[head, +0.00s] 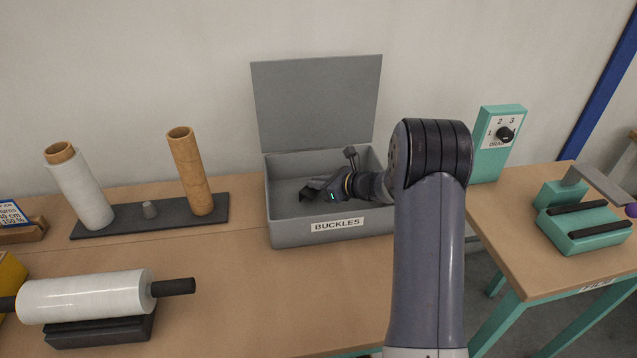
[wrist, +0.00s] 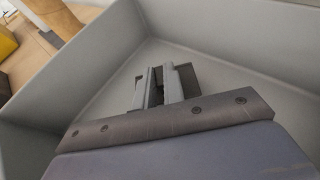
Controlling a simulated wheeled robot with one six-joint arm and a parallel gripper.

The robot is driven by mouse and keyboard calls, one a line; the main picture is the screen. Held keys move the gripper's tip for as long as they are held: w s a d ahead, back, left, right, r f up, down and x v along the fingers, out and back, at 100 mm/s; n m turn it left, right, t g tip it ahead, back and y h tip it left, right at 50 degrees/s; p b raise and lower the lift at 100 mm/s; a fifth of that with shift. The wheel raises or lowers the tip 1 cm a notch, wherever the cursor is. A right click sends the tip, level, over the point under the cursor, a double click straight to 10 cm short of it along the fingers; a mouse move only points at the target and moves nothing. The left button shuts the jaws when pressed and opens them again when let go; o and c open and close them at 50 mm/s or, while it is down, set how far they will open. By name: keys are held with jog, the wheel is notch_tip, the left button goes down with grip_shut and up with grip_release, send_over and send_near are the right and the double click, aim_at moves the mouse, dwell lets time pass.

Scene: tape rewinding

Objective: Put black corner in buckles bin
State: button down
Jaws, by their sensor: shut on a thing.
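The grey buckles bin (head: 340,224) stands on the bench with its lid raised at the back and a BUCKLES label on its front. My gripper (head: 312,194) is inside the bin opening, reaching in from the right, below the rim. It is shut on the black corner (head: 306,195), a small dark piece at the fingertips. In the wrist view, the gripper (wrist: 160,88) points at the bin floor, with the black corner (wrist: 187,78) showing around the fingers. The bin walls (wrist: 75,60) rise on both sides. Whether the corner touches the floor cannot be told.
A dark board (head: 150,217) with a cardboard tube (head: 190,172) and a film roll (head: 80,190) stands left of the bin. Another film roll (head: 85,296) lies in front. A second table (head: 550,220) with a teal device (head: 585,222) is at the right.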

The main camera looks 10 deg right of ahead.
jog(key=shift+f+b, duration=0.3)
jog(key=c, duration=1.5)
grip_release()
jog(key=shift+r, duration=0.15)
jog(key=shift+r+p, duration=0.2)
jog(key=shift+p, duration=0.1)
jog(key=v, duration=1.2)
